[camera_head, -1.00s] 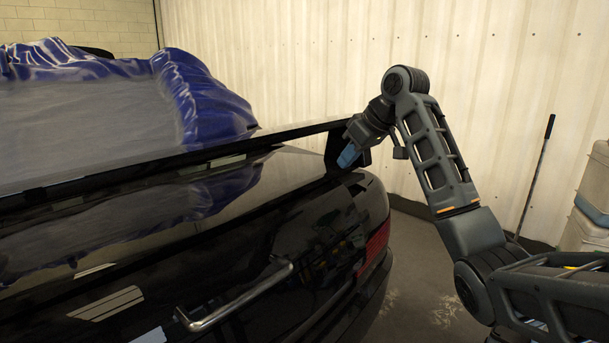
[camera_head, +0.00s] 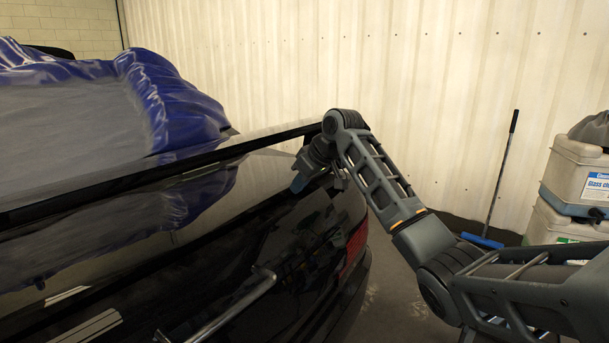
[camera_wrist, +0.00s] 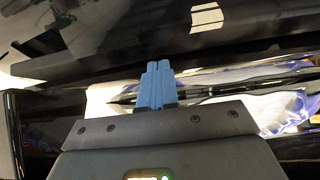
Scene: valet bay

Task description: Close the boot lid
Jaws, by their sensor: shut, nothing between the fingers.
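The black car's glossy boot lid (camera_head: 165,215) lies low over the rear of the car, below a dark spoiler (camera_head: 200,157). I cannot tell whether its edge is flush with the body. A metal bar handle (camera_head: 235,302) is on the rear face. My gripper (camera_head: 298,183) points down at the right rear part of the lid, close to its surface; contact is unclear. Its blue fingers (camera_wrist: 158,85) are together and empty in the wrist view, over a dark reflective surface.
A crumpled blue cover (camera_head: 165,100) lies on the car. A pale corrugated wall (camera_head: 420,80) stands behind. A blue-headed broom (camera_head: 483,240) leans there, beside stacked containers (camera_head: 575,175) at the right. Some floor shows right of the car.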

